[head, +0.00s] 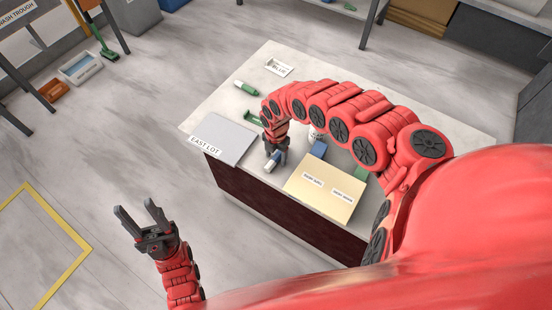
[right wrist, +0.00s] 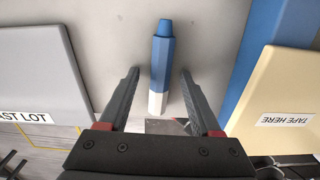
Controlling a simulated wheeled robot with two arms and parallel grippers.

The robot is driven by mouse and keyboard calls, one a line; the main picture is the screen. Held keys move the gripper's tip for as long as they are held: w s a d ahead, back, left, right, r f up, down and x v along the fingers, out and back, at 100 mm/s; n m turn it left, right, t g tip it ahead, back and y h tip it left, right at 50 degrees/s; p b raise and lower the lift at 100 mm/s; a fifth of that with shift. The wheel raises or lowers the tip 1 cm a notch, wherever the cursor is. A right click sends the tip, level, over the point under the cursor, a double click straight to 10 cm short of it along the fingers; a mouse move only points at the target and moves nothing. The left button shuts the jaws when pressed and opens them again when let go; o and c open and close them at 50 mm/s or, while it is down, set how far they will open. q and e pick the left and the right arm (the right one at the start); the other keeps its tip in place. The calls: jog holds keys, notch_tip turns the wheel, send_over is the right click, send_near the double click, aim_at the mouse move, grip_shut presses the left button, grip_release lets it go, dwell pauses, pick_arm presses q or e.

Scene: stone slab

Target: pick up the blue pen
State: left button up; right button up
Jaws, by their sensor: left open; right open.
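The blue pen (right wrist: 161,60), blue with a white end, lies on the pale slab (head: 330,75). In the right wrist view it lies lengthwise between the two fingers of my open right gripper (right wrist: 160,75), with a gap on each side. Its blue tip reaches beyond the fingertips. In the head view the pen (head: 268,166) is partly hidden by my right gripper (head: 274,158), which points down at it. My left gripper (head: 137,212) is open and empty, off to the left of the slab and away from it.
A grey "EAST LOT" panel (head: 222,137) lies left of the pen. A tan box (head: 324,190) with labels is to the right, with a blue block (head: 318,149) behind it. A green marker (head: 246,88) and a small white labelled tray (head: 279,68) are farther back.

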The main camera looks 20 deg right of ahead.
grip_shut()
dwell(0.3)
jog(key=shift+r, duration=0.1)
